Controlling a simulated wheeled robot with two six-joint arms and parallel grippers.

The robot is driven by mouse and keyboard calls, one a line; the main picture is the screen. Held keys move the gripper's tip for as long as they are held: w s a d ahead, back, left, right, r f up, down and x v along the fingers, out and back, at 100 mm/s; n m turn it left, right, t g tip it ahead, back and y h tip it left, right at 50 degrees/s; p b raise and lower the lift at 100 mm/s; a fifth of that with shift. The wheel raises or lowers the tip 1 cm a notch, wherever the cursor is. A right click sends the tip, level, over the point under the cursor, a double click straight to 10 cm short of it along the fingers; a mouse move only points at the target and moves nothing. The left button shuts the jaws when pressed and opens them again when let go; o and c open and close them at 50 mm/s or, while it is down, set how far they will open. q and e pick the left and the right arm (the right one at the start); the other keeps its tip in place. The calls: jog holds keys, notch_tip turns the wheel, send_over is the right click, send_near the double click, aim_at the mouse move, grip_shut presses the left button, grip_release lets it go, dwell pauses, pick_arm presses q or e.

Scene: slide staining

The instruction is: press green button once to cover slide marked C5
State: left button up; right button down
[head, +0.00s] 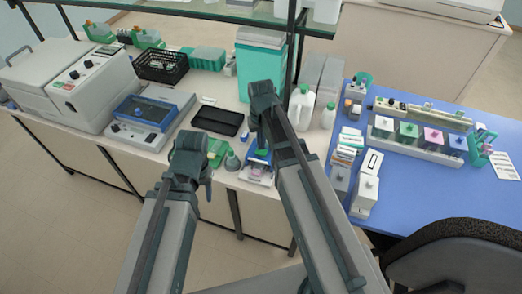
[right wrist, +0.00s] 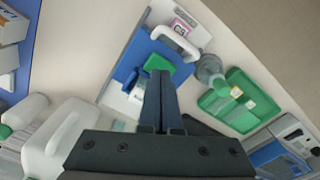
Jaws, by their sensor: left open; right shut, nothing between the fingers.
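A small white and blue device (head: 255,181) stands near the front edge of the pale bench; it also shows in the right wrist view (right wrist: 129,68). In that view its green button (right wrist: 182,70) lies on the blue part, partly hidden behind my right fingertips. My right gripper (right wrist: 160,76) is shut and empty, pointing at the green button; I cannot tell if it touches. A pink-marked piece (right wrist: 181,27) sits at the device's end beyond a white handle; no C5 mark is readable. My left gripper (head: 207,186) is open and empty, left of the device.
A green tray (head: 217,150) and a grey flask (head: 232,161) stand just left of the device. White bottles (head: 301,108) stand behind it to the right. A blue mat (head: 400,190) with staining jars (head: 408,132) lies farther right. A chair (head: 450,255) is at lower right.

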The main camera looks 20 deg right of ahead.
jog(key=shift+f+b, duration=1)
jog(key=shift+f, duration=0.05)
dwell(0.4)
jog(key=shift+r, duration=0.1)
notch_tip(320, 180, up, 7)
jog(key=p, duration=0.7)
dwell(0.6)
jog(key=s+a+f+n+h+b, duration=0.1)
jog(key=s+a+f+n+b, duration=0.3)
jog(key=s+a, duration=0.6)
jog(key=s+f+b, duration=0.2)
jog(key=s+f, duration=0.1)
jog(key=s, duration=0.1)
jog(key=shift+s+a+n+b, duration=0.15)
jog(key=shift+a+n+b, duration=0.15)
jog(key=shift+b, duration=0.1)
